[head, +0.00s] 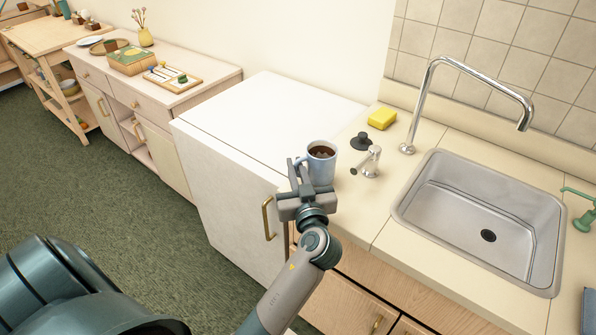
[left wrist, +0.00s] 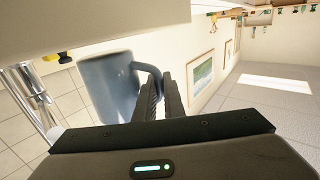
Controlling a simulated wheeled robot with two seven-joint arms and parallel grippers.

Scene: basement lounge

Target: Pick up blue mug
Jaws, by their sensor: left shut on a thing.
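The blue mug (head: 321,166) is pale blue, upright and filled with a dark brown drink. It is at the left end of the counter, beside the white cabinet-like unit. My left gripper (head: 300,172) is shut on its handle, on the mug's near left side. In the left wrist view the mug (left wrist: 107,88) appears close up, with its handle passing between the fingers of the gripper (left wrist: 163,90). I cannot tell whether the mug's base touches the counter. My right gripper is not in view.
A small metal tap (head: 369,162), a black stopper (head: 361,141) and a yellow sponge (head: 382,118) are close to the mug's right. The tall faucet (head: 432,95) and steel sink (head: 480,215) are farther right. The white unit's top (head: 265,115) is clear.

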